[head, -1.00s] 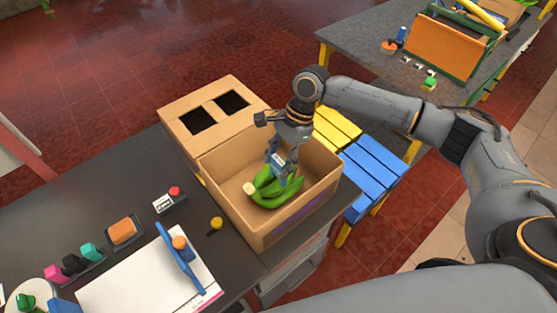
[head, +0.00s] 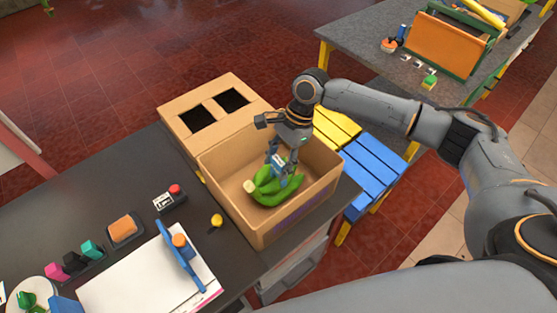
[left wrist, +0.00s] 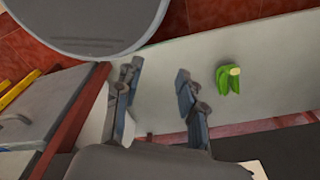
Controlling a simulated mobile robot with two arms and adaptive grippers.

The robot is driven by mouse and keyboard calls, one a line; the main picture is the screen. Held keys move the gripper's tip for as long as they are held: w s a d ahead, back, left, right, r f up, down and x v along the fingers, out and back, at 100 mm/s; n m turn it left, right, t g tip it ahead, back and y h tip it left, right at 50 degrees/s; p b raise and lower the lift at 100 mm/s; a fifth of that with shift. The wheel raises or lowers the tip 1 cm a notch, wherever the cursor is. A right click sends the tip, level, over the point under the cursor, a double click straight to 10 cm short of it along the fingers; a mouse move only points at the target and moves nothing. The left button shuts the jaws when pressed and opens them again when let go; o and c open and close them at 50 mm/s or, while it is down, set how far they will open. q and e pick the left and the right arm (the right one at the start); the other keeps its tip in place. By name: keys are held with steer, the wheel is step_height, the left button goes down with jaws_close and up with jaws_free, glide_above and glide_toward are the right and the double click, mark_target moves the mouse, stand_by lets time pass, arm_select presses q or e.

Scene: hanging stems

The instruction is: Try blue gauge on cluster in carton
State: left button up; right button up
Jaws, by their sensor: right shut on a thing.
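A green banana cluster (head: 268,187) lies in the open compartment of the cardboard carton (head: 248,221), its pale cut crown toward the left. My right gripper (head: 278,165) reaches down into the carton just over the cluster. It is shut on a small blue piece with a pale face, which looks like the blue gauge (head: 276,162). The gauge is at or against the upper bananas; I cannot tell whether it touches. My left gripper (left wrist: 158,88) shows only in the left wrist view, with its fingers apart and nothing between them.
A clipboard (head: 140,285), a red-button box (head: 170,197), a yellow knob (head: 217,220) and colored blocks stand left of the carton. A yellow and blue slatted stand (head: 372,172) is to its right. The left wrist view shows another green cluster (left wrist: 229,80) on a pale surface.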

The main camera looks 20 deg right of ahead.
steer(key=shift+f, duration=0.85)
stand_by(0.7)
steer(key=shift+r+p, duration=0.15)
steer(key=shift+p, duration=0.8)
steer(key=shift+s+f, duration=0.1)
steer(key=shift+f, duration=0.15)
stand_by(1.0)
steer(key=shift+r+p, duration=1.3)
steer(key=shift+r, duration=3)
